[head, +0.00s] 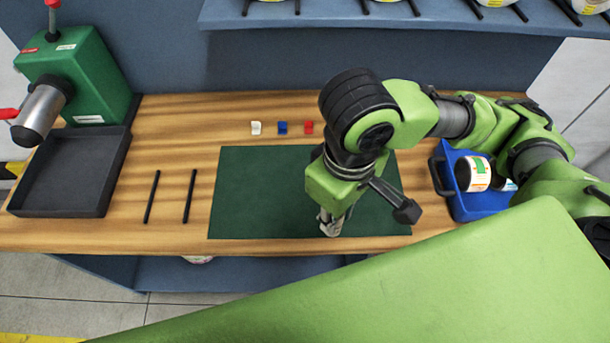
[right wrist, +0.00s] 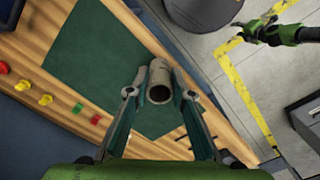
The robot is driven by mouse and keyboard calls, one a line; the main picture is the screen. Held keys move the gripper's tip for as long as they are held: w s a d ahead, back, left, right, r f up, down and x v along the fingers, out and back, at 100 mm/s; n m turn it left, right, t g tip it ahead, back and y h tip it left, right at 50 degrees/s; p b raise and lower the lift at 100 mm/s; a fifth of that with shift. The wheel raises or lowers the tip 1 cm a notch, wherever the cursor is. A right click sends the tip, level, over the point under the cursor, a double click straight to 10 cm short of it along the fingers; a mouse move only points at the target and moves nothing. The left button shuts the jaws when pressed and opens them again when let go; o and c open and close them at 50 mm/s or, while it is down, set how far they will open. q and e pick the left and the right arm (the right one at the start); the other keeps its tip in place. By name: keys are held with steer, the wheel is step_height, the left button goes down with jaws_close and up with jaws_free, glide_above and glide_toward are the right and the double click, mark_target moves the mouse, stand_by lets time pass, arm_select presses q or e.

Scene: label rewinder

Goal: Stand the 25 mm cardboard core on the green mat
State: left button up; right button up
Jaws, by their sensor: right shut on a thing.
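The cardboard core (right wrist: 160,80) is a short grey-brown tube. In the right wrist view it sits between the fingers of my right gripper (right wrist: 159,98), which is shut on it, with an open end facing the camera. In the head view my right gripper (head: 332,222) points down over the front part of the green mat (head: 260,195); the core is mostly hidden there. The mat also shows in the right wrist view (right wrist: 100,55). I cannot tell whether the core touches the mat. A green arm end with a dark gripper (right wrist: 262,34), apparently my left, shows over the floor, its jaws unclear.
White (head: 256,128), blue (head: 282,128) and red (head: 309,127) small pieces lie behind the mat. Two black rods (head: 190,195), a dark tray (head: 70,175) and a green machine (head: 85,75) are left. A blue bin (head: 480,205) with label rolls is right. The mat's left part is clear.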

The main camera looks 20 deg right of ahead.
arm_select(q)
steer(key=shift+w+d+r+p, duration=0.15)
steer(key=shift+r+p, duration=0.3)
steer(key=shift+r, duration=0.3)
arm_select(e)
steer(key=shift+w+d+f, duration=0.5)
steer(key=shift+w+f, duration=1.6)
steer(key=shift+w, duration=0.1)
steer(key=shift+w+d+f, duration=0.5)
steer(key=shift+w+f, duration=1.6)
steer(key=shift+w, duration=0.1)
steer(key=shift+w+d+f, duration=0.5)
steer(key=shift+w+f, duration=1.6)
steer(key=shift+w, duration=0.1)
arm_select(q)
steer(key=shift+r, duration=0.1)
arm_select(e)
steer(key=shift+f, duration=0.1)
steer(key=o, duration=0.8)
arm_select(q)
steer(key=shift+f+b, duration=0.65)
steer(key=shift+f, duration=0.1)
arm_select(e)
step_height(320, 180, up, 12)
steer(key=shift+r, duration=0.15)
